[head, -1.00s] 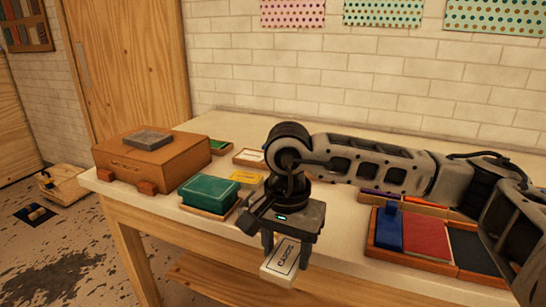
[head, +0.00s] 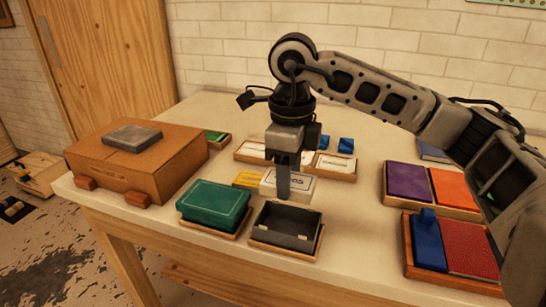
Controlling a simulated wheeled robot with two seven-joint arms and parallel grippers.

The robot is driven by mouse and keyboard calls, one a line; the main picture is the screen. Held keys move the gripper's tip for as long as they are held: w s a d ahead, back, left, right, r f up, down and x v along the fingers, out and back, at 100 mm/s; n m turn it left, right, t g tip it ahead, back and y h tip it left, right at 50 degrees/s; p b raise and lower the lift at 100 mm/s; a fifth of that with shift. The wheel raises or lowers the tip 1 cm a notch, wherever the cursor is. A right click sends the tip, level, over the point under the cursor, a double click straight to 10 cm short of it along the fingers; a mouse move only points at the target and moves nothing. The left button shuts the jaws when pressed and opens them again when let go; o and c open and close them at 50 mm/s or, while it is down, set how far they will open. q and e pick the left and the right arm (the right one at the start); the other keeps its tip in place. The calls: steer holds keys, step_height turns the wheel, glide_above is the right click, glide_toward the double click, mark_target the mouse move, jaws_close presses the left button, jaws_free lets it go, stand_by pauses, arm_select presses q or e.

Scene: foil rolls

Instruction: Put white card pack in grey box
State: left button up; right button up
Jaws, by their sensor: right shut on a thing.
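The white card pack (head: 301,189), with printed lettering on its face, is held by my right gripper (head: 283,185). The gripper points down and is shut on the pack, with one finger in front of its face. The grey box (head: 287,240) is open and empty, on a wooden tray near the front edge of the table. The pack is just behind the box in the picture; I cannot tell its exact height. My left gripper is not in view.
A green box (head: 214,203) stands left of the grey box. A yellow pack (head: 246,180) and white packs in wooden trays (head: 335,165) lie behind. A brown case (head: 135,165) is at left. Trays with purple, orange, blue and red blocks (head: 470,248) are at right.

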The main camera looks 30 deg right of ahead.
steer(key=shift+w+f, duration=0.1)
steer(key=shift+s+f+b, duration=0.3)
steer(key=shift+s+b, duration=0.05)
steer(key=shift+f, duration=0.25)
steer(key=shift+f+b, duration=1.35)
steer(key=shift+f, duration=0.35)
steer(key=shift+f+b, duration=0.5)
steer(key=shift+f, duration=0.15)
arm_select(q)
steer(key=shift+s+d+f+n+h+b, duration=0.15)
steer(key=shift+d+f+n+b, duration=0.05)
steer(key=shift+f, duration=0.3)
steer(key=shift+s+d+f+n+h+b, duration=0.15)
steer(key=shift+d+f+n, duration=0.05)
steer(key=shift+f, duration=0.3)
arm_select(e)
steer(key=shift+f, duration=0.4)
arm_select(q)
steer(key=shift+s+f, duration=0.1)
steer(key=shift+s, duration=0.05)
